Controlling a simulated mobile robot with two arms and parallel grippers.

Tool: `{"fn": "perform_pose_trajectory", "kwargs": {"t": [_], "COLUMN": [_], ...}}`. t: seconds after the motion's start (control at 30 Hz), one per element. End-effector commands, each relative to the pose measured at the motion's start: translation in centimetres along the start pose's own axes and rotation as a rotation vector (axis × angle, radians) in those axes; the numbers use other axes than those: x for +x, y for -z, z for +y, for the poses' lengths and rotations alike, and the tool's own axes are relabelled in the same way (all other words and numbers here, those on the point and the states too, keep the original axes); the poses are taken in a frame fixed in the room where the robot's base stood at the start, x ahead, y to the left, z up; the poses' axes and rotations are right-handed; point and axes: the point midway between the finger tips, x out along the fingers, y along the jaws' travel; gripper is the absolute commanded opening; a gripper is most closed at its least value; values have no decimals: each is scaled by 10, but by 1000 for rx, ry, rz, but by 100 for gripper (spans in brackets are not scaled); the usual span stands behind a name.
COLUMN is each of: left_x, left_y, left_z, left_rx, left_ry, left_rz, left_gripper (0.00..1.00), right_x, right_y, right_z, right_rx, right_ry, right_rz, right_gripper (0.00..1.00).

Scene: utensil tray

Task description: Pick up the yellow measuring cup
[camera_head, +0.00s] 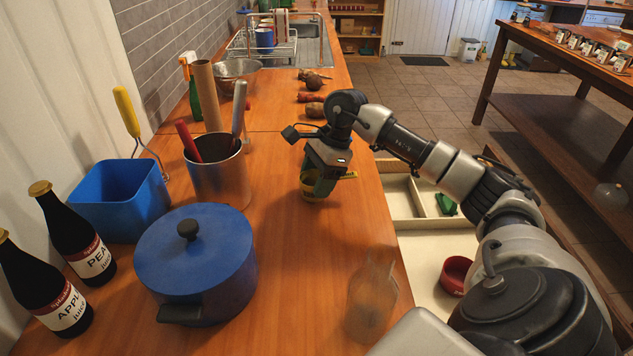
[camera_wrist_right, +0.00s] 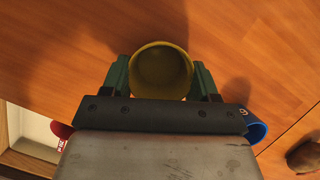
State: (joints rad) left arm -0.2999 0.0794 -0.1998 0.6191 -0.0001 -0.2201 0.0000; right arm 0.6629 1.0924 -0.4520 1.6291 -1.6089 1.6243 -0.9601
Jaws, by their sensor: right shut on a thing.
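The yellow measuring cup (camera_head: 312,190) is at the right part of the wooden counter, near its edge above the open drawer. In the right wrist view the round yellow cup (camera_wrist_right: 160,72) sits between the two green fingers. My right gripper (camera_head: 325,182) points down and is shut on the cup. A short yellow handle (camera_head: 349,175) sticks out to the right of the fingers in the head view. Whether the cup touches the counter is hard to tell. My left gripper is not in view.
The blue pot (camera_head: 195,250), steel utensil holder (camera_head: 220,178), blue bin (camera_head: 118,195) and juice bottles (camera_head: 72,235) stand on the left. The open drawer (camera_head: 425,270) holds a red cup (camera_head: 456,273). Vegetables (camera_head: 312,97) lie behind.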

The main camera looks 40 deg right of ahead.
Motion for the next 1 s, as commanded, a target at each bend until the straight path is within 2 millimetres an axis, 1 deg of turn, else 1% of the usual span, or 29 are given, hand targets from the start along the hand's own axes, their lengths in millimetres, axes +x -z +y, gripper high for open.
{"fn": "perform_pose_trajectory", "kwargs": {"t": [0.17,0.27,0.33,0.4,0.6,0.7,0.8,1.0], "left_x": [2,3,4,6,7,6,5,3], "left_y": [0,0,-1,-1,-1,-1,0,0], "left_z": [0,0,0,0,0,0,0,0], "left_rx": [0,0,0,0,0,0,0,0], "left_ry": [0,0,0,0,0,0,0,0], "left_rz": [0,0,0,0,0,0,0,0], "left_gripper": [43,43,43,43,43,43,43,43], "right_x": [-12,-26,-40,-52,-94,-112,-125,-138], "right_y": [-5,-11,-16,-5,21,33,42,51], "right_z": [0,-1,-1,-9,-30,-39,-46,-53], "right_rx": [-1,-2,-3,5,5,4,2,1], "right_ry": [3,4,6,5,5,4,2,1], "right_rz": [0,-1,-1,-1,-4,-3,-3,-1], "right_gripper": [37,37,37,37,37,37,37,37]}}
